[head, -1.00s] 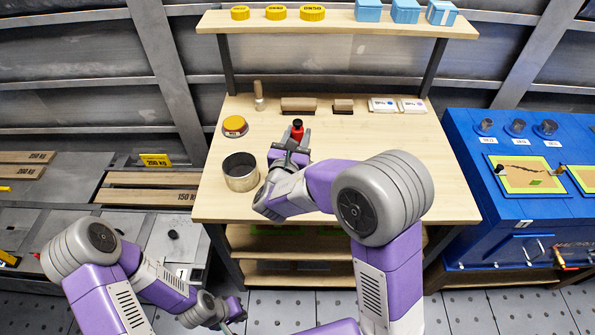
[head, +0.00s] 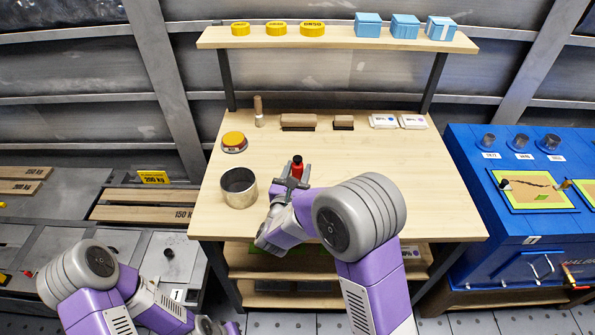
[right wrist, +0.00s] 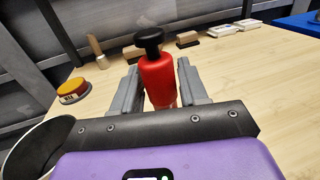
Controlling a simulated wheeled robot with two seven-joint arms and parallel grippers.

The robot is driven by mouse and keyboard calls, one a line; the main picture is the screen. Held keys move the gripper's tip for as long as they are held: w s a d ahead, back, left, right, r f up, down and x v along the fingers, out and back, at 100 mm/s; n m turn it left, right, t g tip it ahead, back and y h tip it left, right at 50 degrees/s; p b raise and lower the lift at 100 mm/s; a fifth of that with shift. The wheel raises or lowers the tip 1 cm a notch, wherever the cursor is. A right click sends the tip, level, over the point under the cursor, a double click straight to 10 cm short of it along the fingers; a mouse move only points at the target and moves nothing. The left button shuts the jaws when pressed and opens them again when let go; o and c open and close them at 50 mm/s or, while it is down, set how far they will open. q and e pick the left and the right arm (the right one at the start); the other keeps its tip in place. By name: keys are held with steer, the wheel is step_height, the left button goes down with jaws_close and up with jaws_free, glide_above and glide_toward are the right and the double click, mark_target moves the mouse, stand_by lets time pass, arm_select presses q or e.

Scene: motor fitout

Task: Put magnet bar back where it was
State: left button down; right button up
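The magnet bar, a red cylinder with a black knob on top (head: 297,167), is between the fingers of my right gripper (head: 291,183) over the workbench. The right wrist view shows the red body (right wrist: 158,80) upright and slightly tilted, with the grey fingers (right wrist: 161,92) closed against its two sides. Its lower end is hidden behind the gripper. My left gripper (head: 229,328) is low at the bottom edge of the head view, cut off and away from the bench. Its fingers are not clear.
A metal can (head: 238,188) stands left of my right gripper, with a yellow-topped round item (head: 234,142) behind it. A brush (head: 258,112), brown blocks (head: 298,122) and white packs (head: 383,121) line the bench's back. The bench's right side (head: 430,180) is clear.

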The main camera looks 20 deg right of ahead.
steer(key=o, duration=0.3)
steer(key=shift+r, duration=0.1)
steer(key=shift+s+a+r, duration=0.1)
steer(key=p+v, duration=0.2)
steer(key=v, duration=0.9)
steer(key=shift+s+a, duration=0.15)
steer(key=shift+s, duration=0.25)
